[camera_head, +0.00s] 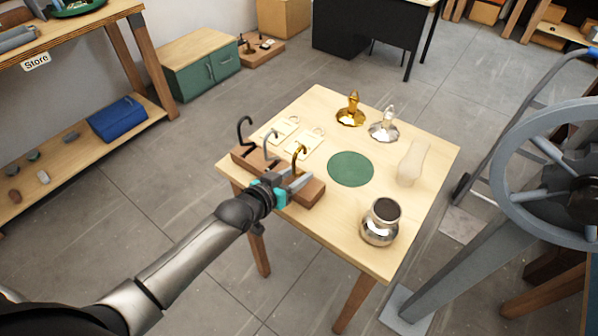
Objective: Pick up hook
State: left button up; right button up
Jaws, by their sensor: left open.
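Three hooks stand in a row on a brown wooden block (312,197) at the table's left edge: a black hook (242,123), a silver-grey hook (267,138) and a brass hook (299,149). My left gripper (298,181) reaches in from the lower left, over the right half of the block. Its jaws are open, close by the lower part of the brass hook. The gripper hides part of the block and the brass hook's base. I cannot tell whether a finger touches the hook. My right gripper is out of view.
The wooden table (412,208) also holds a green disc (350,169), a gold stand (350,112), a silver stand (384,127), a pale wooden piece (411,163) and a shiny metal pot (380,231). Cream tags (303,143) lie behind the hooks. A large grey wheel (507,181) stands at right.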

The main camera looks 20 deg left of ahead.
pick_arm(q)
jog(key=shift+w+d+f, duration=0.1)
jog(key=shift+w, duration=0.15)
grip_shut()
dwell(0.5)
